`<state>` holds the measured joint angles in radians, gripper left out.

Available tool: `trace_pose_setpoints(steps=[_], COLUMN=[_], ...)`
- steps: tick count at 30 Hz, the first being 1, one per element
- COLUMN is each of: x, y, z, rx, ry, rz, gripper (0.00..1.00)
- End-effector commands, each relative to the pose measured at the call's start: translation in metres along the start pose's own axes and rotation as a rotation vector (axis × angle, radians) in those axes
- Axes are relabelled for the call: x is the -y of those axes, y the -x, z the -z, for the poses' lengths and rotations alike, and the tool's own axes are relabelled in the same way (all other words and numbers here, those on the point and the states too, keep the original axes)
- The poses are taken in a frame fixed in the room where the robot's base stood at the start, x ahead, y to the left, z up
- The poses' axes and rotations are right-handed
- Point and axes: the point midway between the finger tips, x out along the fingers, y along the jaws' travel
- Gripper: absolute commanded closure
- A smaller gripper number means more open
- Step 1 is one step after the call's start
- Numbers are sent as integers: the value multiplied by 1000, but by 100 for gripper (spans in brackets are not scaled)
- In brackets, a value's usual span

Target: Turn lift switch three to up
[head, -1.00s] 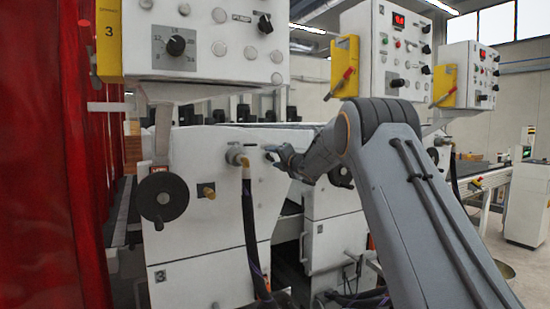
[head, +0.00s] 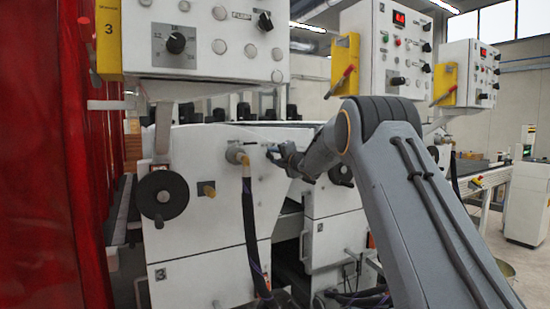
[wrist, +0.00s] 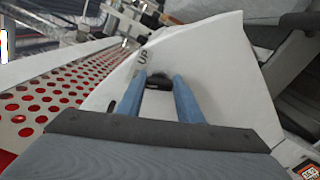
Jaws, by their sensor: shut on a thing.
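Lift switch three is a small dark knob (wrist: 157,83) on the white machine panel, seen in the wrist view close to the printed letters UP (wrist: 146,48). My gripper (wrist: 159,80) has its two blue fingers on either side of the knob, shut on it. In the head view my gripper (head: 273,152) reaches the upper right part of the white front of unit 3 (head: 205,245). There the fingers and wrist hide most of the switch, and its exact setting cannot be read.
A hose fitting (head: 237,155) with a dark hose stands just left of my gripper. A handwheel (head: 162,196) is farther left. A control box (head: 205,40) hangs above.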

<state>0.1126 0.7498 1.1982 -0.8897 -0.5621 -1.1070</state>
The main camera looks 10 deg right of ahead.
Motion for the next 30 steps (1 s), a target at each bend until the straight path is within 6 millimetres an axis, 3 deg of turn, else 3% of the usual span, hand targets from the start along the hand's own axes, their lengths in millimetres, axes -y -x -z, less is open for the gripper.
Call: trace_pose_setpoints(steps=[18, 30], x=[3, 5], y=[0, 0], z=[0, 1], rx=[1, 1], ry=[-564, -812], rz=[1, 2], gripper=[90, 90])
